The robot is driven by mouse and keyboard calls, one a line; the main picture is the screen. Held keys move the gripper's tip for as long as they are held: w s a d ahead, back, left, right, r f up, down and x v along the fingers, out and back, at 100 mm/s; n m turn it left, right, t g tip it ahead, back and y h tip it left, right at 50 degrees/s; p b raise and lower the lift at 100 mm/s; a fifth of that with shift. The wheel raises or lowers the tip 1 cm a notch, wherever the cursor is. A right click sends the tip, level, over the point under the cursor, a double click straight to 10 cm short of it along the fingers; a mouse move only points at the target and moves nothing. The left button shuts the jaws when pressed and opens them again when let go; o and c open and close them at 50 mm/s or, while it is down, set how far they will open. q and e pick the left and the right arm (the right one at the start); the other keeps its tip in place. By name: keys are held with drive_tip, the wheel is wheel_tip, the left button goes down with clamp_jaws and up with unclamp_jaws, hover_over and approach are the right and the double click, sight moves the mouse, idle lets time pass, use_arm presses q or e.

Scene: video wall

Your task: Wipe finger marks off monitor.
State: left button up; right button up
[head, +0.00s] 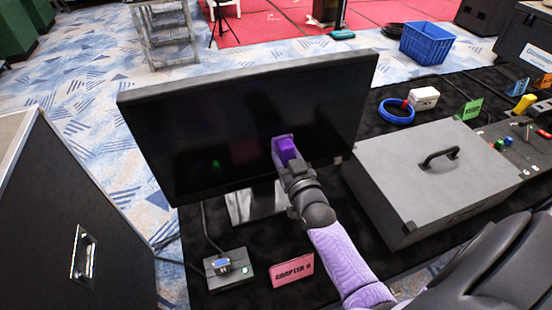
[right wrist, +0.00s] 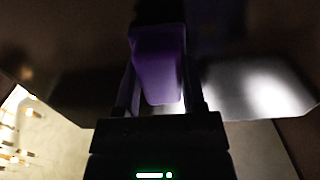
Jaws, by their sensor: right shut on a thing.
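The monitor (head: 200,130) stands on a black-covered table, its dark screen facing me, on a silver stand (head: 243,205). My right gripper (head: 287,157) is in front of the lower right part of the screen, shut on a purple block-like wiping pad (head: 284,145). The pad is at or very close to the screen; I cannot tell whether it touches. In the right wrist view the pad (right wrist: 158,70) sits between the two fingers. I can make out no finger marks; a faint green spot shows on the screen's lower left. My left gripper is not in view.
A grey case with a handle (head: 420,180) stands right of the monitor, close to my right arm. A small adapter box (head: 230,269) and pink label (head: 292,270) lie in front. A blue cable coil (head: 397,117) and white box (head: 424,98) are behind the case.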

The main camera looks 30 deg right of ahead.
drive_tip(key=shift+d, duration=0.4)
drive_tip(key=a, duration=0.1)
drive_tip(key=w+a, duration=0.1)
drive_tip(key=a, duration=0.1)
drive_tip(key=shift+a+r+p, duration=0.1)
drive_tip(key=shift+a+p, duration=0.1)
drive_tip(key=shift+p, duration=0.1)
drive_tip(key=shift+a, duration=0.2)
drive_tip(key=shift+s+a+p, duration=0.15)
drive_tip(key=shift+s+p, duration=0.05)
drive_tip(key=shift+p, duration=0.15)
drive_tip(key=p, duration=0.2)
approach(268, 149)
drive_tip(key=shift+w, duration=0.25)
